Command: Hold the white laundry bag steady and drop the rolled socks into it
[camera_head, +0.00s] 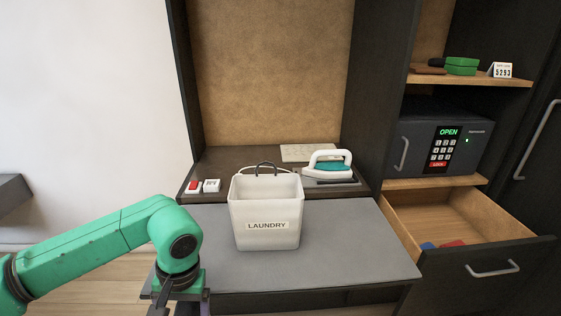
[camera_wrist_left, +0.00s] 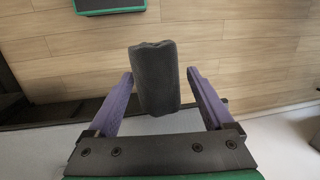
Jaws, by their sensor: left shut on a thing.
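The white laundry bag (camera_head: 265,215), labelled LAUNDRY, stands upright and open on the grey counter, with a dark handle loop at its back rim. My left gripper (camera_head: 182,300) is low at the counter's front left edge, left of and in front of the bag, not touching it. In the left wrist view, a dark grey roll, the rolled socks (camera_wrist_left: 155,82), lies between the two purple fingers, and the gripper is shut on it. The bag's inside floor is hidden. My right gripper is not in view.
An iron (camera_head: 328,165) rests behind the bag to the right. An open drawer (camera_head: 490,248) juts out at right, below a safe (camera_head: 415,140). The grey counter (camera_head: 345,245) right of the bag is clear.

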